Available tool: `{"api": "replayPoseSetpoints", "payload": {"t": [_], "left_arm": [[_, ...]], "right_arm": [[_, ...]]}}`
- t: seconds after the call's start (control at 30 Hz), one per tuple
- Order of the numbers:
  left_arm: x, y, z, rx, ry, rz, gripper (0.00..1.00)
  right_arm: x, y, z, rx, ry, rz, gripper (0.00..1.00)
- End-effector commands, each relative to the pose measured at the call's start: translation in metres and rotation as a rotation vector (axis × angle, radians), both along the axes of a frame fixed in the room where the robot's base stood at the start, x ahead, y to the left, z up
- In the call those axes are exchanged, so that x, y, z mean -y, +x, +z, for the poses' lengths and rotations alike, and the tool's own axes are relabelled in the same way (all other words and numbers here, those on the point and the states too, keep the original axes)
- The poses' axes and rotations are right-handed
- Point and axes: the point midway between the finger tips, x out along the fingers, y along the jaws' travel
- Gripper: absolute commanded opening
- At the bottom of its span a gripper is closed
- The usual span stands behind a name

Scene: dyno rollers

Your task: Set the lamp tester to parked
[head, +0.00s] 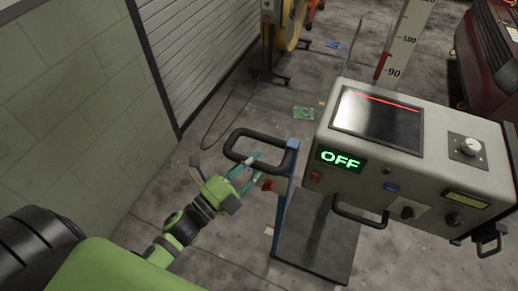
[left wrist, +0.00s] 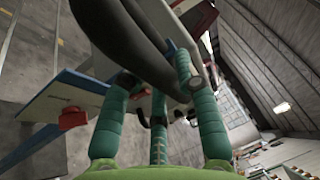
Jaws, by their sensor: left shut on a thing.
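The lamp tester (head: 352,183) is a light grey box with a dark screen (head: 378,116) and a green OFF display (head: 340,159). A black loop handle (head: 272,139) stands at its left on a blue post (head: 284,205). My left gripper (head: 252,166) has its teal fingers at the near left part of this handle and is shut on it. In the left wrist view the black handle (left wrist: 140,45) passes between the teal fingers (left wrist: 158,110). The far side of the grip is partly hidden. My right gripper is not in view.
A ruled post (head: 404,45) rises behind the box. A dark red car body (head: 488,55) stands at the back right. A pale block wall (head: 60,100) and a roller shutter (head: 195,50) bound the left. The floor between wall and tester is mostly open.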

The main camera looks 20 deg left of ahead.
Motion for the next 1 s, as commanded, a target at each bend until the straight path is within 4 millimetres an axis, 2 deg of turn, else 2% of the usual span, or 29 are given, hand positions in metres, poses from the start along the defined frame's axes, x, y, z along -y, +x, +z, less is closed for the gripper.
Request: {"api": "replayPoseSetpoints", "payload": {"t": [0.13,0.47,0.5,0.53,0.57,0.87,1.0], "left_arm": [[-0.001,-0.007,0.001,0.000,-0.005,0.001,0.00],[0.000,-0.008,0.000,-0.001,-0.005,-0.001,0.00],[0.000,-0.008,0.000,-0.001,-0.005,-0.001,0.39],[0.000,-0.008,0.000,-0.002,-0.004,-0.001,0.51],[0.000,-0.008,0.000,-0.002,-0.004,-0.001,0.56],[0.000,-0.008,-0.001,-0.002,-0.002,0.000,0.56],[-0.003,-0.015,-0.003,-0.006,-0.003,0.000,0.56]], "right_arm": [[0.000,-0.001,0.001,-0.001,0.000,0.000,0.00],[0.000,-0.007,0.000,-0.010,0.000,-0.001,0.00],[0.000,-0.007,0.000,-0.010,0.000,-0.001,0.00],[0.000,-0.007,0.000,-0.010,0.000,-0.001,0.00],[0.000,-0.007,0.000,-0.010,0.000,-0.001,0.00],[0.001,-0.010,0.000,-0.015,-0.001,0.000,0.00],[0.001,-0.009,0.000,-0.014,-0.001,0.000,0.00]]}}
